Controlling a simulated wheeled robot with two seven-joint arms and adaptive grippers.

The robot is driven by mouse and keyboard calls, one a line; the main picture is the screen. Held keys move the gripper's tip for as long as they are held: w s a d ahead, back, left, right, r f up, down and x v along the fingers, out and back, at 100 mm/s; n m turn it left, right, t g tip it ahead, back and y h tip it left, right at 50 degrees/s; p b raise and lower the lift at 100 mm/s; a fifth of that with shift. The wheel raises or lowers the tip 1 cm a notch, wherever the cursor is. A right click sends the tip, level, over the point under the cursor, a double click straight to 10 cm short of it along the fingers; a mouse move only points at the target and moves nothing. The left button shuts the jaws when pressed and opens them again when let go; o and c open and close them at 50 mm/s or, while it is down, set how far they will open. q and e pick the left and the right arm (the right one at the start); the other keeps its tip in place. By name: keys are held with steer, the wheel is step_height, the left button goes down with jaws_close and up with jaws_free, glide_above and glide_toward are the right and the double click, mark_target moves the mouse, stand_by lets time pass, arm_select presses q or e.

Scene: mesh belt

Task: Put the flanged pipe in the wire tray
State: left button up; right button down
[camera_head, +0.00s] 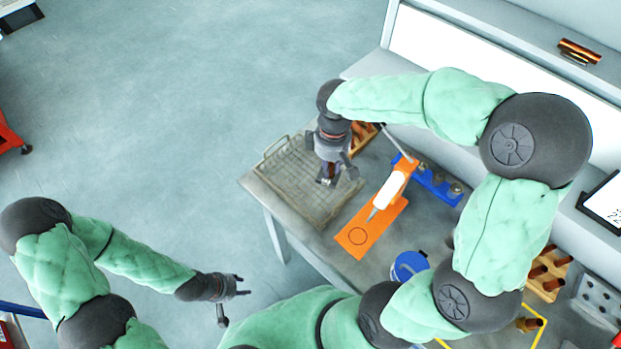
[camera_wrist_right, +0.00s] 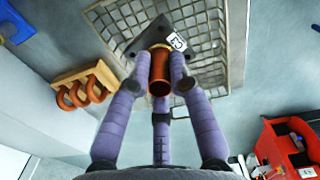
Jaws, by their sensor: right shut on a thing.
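The flanged pipe shows in the right wrist view as a copper-coloured tube (camera_wrist_right: 158,80) with a dark square flange (camera_wrist_right: 148,38) at its far end. My right gripper (camera_wrist_right: 158,86) is shut around the tube. In the head view this gripper (camera_head: 329,178) points down over the right part of the wire tray (camera_head: 285,170), and it mostly hides the pipe. The mesh of the tray (camera_wrist_right: 212,45) lies behind the flange in the wrist view. I cannot tell whether the flange touches the mesh. My left gripper (camera_head: 238,287) is open and empty, off the table at lower left.
A wooden holder with orange rings (camera_wrist_right: 82,88) stands beside the tray. An orange plate (camera_head: 357,238) with a white tube (camera_head: 390,188) and a blue rack (camera_head: 432,182) are to its right. A blue cup (camera_head: 409,265) is nearer. Open floor lies left of the table.

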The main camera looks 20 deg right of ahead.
mark_target(331, 175)
step_height(331, 175, down, 4)
steer(key=shift+s+d+r+b, duration=0.1)
steer(key=shift+s+d+b, duration=0.05)
steer(key=shift+b, duration=0.35)
steer(key=shift+f+b, duration=0.75)
steer(key=shift+f, duration=2.25)
steer(key=shift+f, duration=0.2)
steer(key=c, duration=1.1)
jaws_free()
steer(key=shift+c, duration=0.2)
steer(key=shift+r, duration=0.55)
step_height(331, 175, up, 11)
steer(key=p, duration=0.3)
steer(key=shift+r, duration=0.15)
